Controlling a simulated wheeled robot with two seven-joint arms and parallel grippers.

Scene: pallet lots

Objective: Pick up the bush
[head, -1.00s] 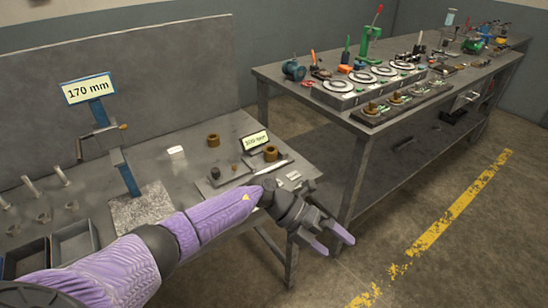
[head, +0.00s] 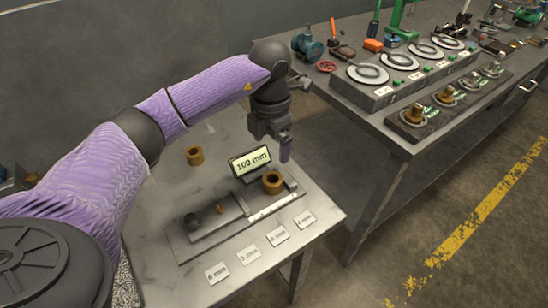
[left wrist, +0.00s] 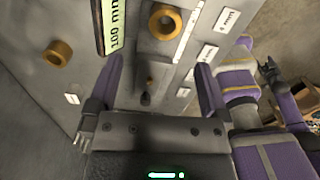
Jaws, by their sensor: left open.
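Two brown ring-shaped bushes show. One bush (head: 194,156) stands alone on the grey table; it is at the left in the left wrist view (left wrist: 57,53). The other bush (head: 272,183) sits on the flat gauge fixture (head: 215,222) beside the "100 mm" display (head: 250,161); it also shows at the top of the left wrist view (left wrist: 165,21). My left gripper (head: 285,152) points down above the table, behind the display. Its fingers (left wrist: 157,88) are apart with nothing held between them. A dark part that looks like my right gripper (left wrist: 268,72) shows small at the right of the wrist view.
Several white size labels (head: 250,256) lie along the table's front. A taller workbench (head: 385,130) with round plates and tools stands to the right, beyond a gap. A yellow floor line (head: 480,208) runs beside it. Table space around the lone bush is clear.

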